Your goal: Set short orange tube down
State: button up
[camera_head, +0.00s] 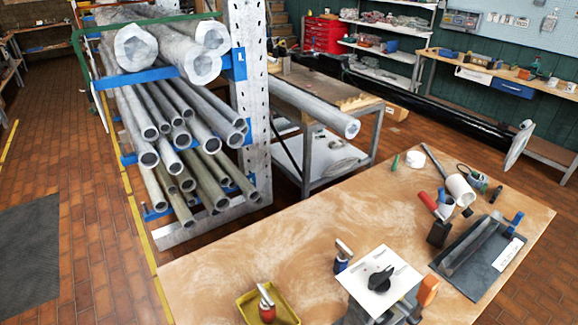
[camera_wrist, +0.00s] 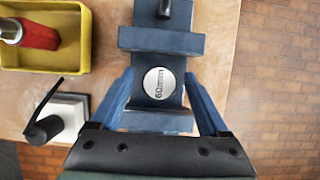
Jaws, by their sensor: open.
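In the wrist view my gripper (camera_wrist: 159,76) is open, its two blue fingers spread wide. Between and beyond the fingers is a dark blue block-shaped holder (camera_wrist: 162,42) with a round pale label reading "60mm". No tube shows between the fingers. I cannot tell whether the fingers touch the holder. In the head view a small orange piece (camera_head: 428,290) is at the lower right, beside a white plate with a black knob; I cannot tell whether it is the short orange tube. My gripper cannot be made out in the head view.
On the wooden bench (camera_head: 230,265) are a yellow tray (camera_head: 246,311) with a red-handled tool, the white plate (camera_head: 358,288) and a dark tray (camera_head: 500,262). A rack (camera_head: 250,120) of grey tubes stands behind. The wrist view shows brick floor past the bench's right edge.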

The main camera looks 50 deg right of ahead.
jog(key=v, duration=1.1)
jog(key=shift+a+r, duration=0.3)
jog(key=shift+r, duration=0.05)
jog(key=w+r+m+t+h, duration=0.1)
jog(key=w+r+m+t, duration=0.2)
jog(key=w+r+t, duration=0.5)
jog(key=w+a+r+m+t, duration=0.35)
jog(key=w+r, duration=0.35)
jog(key=r, duration=0.5)
jog(key=w+a+r+m+t, duration=0.2)
jog(key=w+a+r+t, duration=0.3)
jog(key=r, duration=0.7)
notch_tip(320, 180, up, 15)
jog(key=a+m+t+y, duration=0.2)
jog(key=a+m+t, duration=0.1)
jog(key=t, duration=0.2)
jog(key=s+a+r+m+t+y, duration=0.1)
jog(key=s+a+r+m+t, duration=0.1)
jog(key=s+r, duration=0.3)
jog(key=s+a+r+m+t+y, duration=0.1)
jog(key=s+r+t, duration=0.4)
jog(key=r, duration=0.5)
jog(key=shift+s+a+r+m+y, duration=0.3)
jog(key=shift+s+a+y, duration=0.3)
jog(key=shift+a, duration=0.3)
